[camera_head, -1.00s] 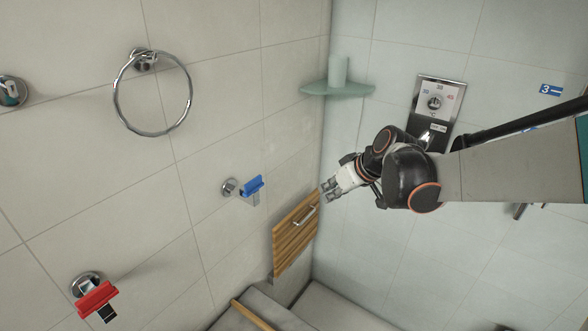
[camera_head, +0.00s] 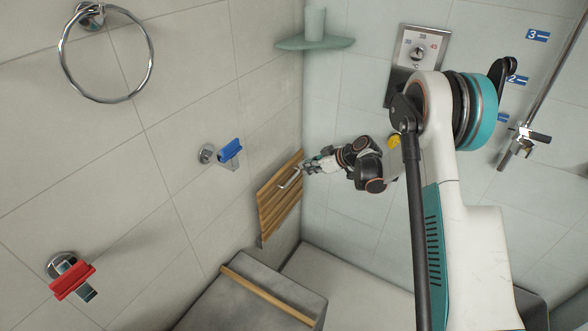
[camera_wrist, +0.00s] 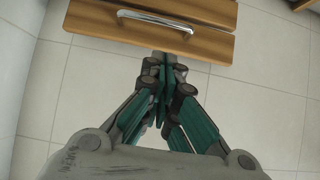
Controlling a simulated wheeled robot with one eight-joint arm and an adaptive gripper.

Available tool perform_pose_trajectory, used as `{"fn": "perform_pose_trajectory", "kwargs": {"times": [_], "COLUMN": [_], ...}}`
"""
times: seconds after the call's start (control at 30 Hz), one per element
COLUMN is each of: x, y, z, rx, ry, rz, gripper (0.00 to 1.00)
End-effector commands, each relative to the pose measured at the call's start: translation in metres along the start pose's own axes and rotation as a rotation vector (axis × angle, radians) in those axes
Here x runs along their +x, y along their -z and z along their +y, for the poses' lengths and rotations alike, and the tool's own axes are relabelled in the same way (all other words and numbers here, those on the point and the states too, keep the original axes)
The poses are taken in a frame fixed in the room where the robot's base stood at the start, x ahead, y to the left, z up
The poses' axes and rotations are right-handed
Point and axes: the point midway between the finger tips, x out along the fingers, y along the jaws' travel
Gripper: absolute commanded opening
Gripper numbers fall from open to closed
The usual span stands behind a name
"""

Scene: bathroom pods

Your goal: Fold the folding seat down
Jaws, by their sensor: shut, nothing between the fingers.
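The folding seat (camera_head: 277,205) is a slatted wooden panel on the left wall near the corner, standing up against the wall. A chrome bar handle (camera_head: 289,180) sits near its upper right edge. In the wrist view the wooden slats (camera_wrist: 205,43) and the handle (camera_wrist: 155,19) show at the top. My gripper (camera_head: 308,167) is shut and empty, close beside the handle at the seat's edge. In the wrist view the closed fingers (camera_wrist: 164,62) point at the slats just below the handle. I cannot tell whether they touch the wood.
A grey bench block (camera_head: 250,290) with a wooden strip stands below the seat. A glass corner shelf (camera_head: 315,43) is above. A shower rail (camera_head: 550,85) is at right.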

Motion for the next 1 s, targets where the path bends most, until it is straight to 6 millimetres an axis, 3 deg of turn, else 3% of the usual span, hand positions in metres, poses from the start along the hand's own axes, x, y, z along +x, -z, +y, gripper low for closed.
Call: {"fn": "perform_pose_trajectory", "kwargs": {"times": [0.27,0.7,1.0], "x": [0.025,0.093,0.104], "y": [-0.005,-0.005,-0.003], "z": [0.001,0.001,0.001], "rx": [-0.009,-0.008,-0.006], "ry": [0.006,0.005,0.003], "rz": [0.006,0.006,0.006], "gripper": [0.00,0.00,0.00]}}
